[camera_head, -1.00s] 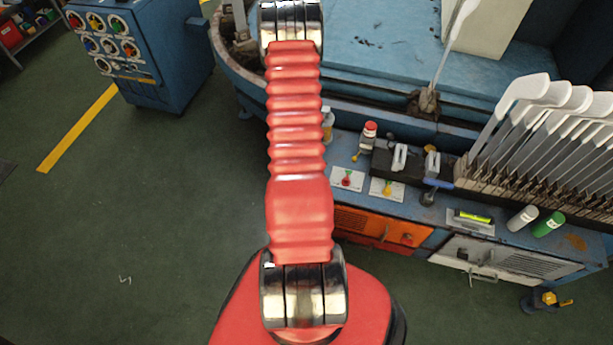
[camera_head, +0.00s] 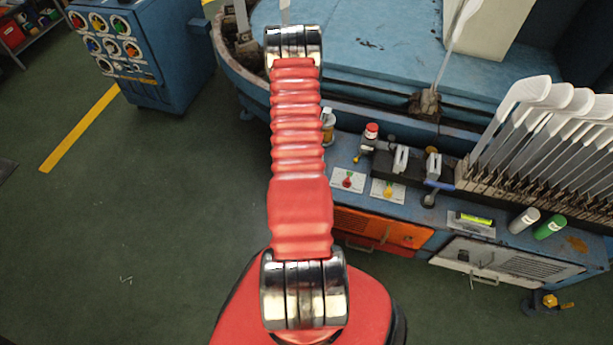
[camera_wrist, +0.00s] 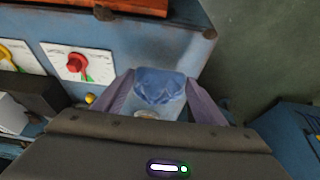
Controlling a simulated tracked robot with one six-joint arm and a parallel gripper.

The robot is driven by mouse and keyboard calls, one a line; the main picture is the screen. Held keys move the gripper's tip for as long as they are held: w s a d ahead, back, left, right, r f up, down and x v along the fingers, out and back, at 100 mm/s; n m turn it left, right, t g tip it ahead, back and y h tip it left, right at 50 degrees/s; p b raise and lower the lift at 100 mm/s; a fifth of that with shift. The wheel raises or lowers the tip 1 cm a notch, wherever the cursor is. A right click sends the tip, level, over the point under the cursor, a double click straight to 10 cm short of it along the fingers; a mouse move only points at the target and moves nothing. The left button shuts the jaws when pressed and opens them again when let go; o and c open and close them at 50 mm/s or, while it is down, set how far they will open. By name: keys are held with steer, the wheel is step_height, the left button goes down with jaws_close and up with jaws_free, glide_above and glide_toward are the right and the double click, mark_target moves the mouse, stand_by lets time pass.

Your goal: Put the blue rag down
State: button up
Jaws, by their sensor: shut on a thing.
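The blue rag (camera_wrist: 159,86) shows in the wrist view as a folded blue cloth between the two fingers. My gripper (camera_wrist: 160,92) is shut on it. Something small and pale shows just below the cloth, too unclear to name. The rag is held over or near the blue bench top, and I cannot tell whether it touches anything. In the head view my own arm hides the gripper and the rag.
A blue control cabinet (camera_head: 135,60) stands left. Green floor is open between.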

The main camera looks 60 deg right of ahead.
steer(key=shift+f, duration=1.75)
steer(key=shift+f, duration=0.55)
steer(key=o, duration=1.1)
steer(key=shift+o, duration=0.5)
steer(key=shift+r, duration=0.8)
steer(key=v, duration=1.1)
steer(key=shift+r, duration=0.3)
steer(key=shift+a, duration=0.1)
